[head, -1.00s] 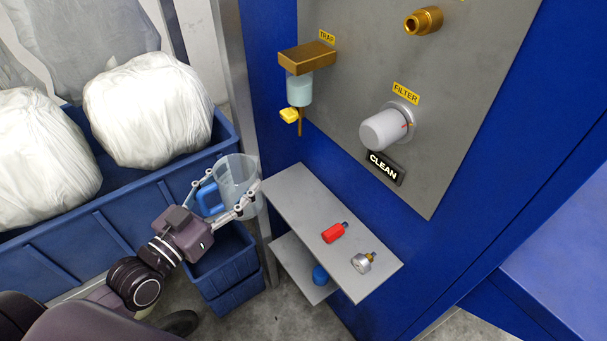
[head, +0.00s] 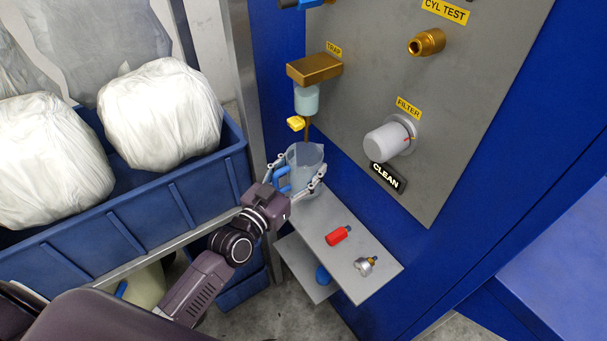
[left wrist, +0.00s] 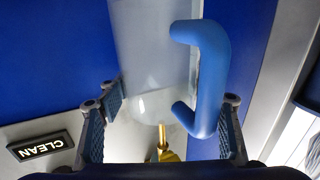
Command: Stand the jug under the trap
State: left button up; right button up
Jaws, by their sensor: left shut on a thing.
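The clear jug (head: 306,178) with a blue handle is upright at the left end of the upper grey shelf, below the trap's outlet. My left gripper (head: 296,179) is shut on the jug, its fingers on both sides of the handle. I cannot tell whether the jug's base touches the shelf. The trap (head: 306,98) is a pale bowl under a brass block, with a yellow lever and a thin brass drain pipe pointing down toward the jug's mouth. The left wrist view shows the blue handle and clear wall of the jug (left wrist: 150,60) between the fingers. My right gripper is not in view.
The upper shelf (head: 316,214) also holds a red fitting (head: 338,235) and a round metal gauge-like part (head: 365,265) to the right. A filter (head: 388,141) sticks out of the panel. Blue bins with white bags stand left.

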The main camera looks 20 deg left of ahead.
aim_at(313, 164)
pick_arm(q)
notch_tip(313, 164, down, 4)
jog(key=shift+r+b, duration=0.15)
jog(key=shift+b, duration=0.15)
jog(key=shift+w, duration=0.2)
jog(key=shift+s+f, duration=0.1)
jog(key=shift+f, duration=0.1)
jog(key=shift+f, duration=0.15)
jog(key=o, duration=1.2)
jog(key=shift+o, duration=0.2)
